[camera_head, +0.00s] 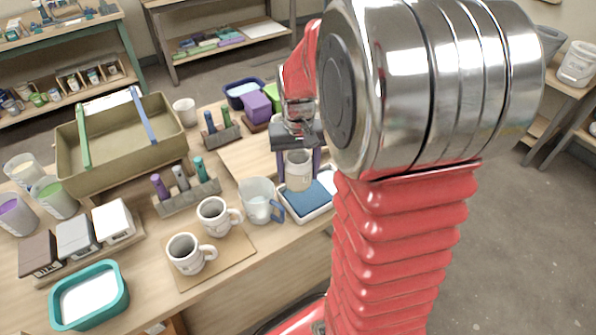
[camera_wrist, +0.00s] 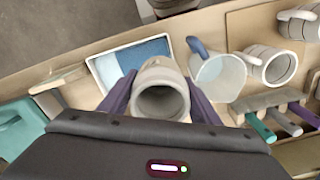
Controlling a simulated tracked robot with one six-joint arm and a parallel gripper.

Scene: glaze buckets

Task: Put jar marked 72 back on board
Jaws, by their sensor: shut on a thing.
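My gripper (camera_head: 298,165) is shut on a pale cream-grey jar (camera_head: 299,178), with one finger on each side. In the wrist view the jar (camera_wrist: 162,92) sits between the purple fingers, its open mouth facing the camera. I cannot read a mark on it. The jar is close to the white tray with blue pieces (camera_head: 310,200); I cannot tell its height above the table. A tan board (camera_head: 193,278) at the front holds two handled mugs (camera_head: 214,216) (camera_head: 186,254). A lighter wooden board (camera_head: 235,158) lies left of and behind the gripper.
A clear jug with a blue handle (camera_head: 257,200) stands left of the tray. Tool racks (camera_head: 190,197) (camera_head: 222,136), an olive bucket (camera_head: 120,150), a teal tub (camera_head: 88,295) and boxes (camera_head: 112,222) crowd the left. A purple block (camera_head: 256,107) lies behind.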

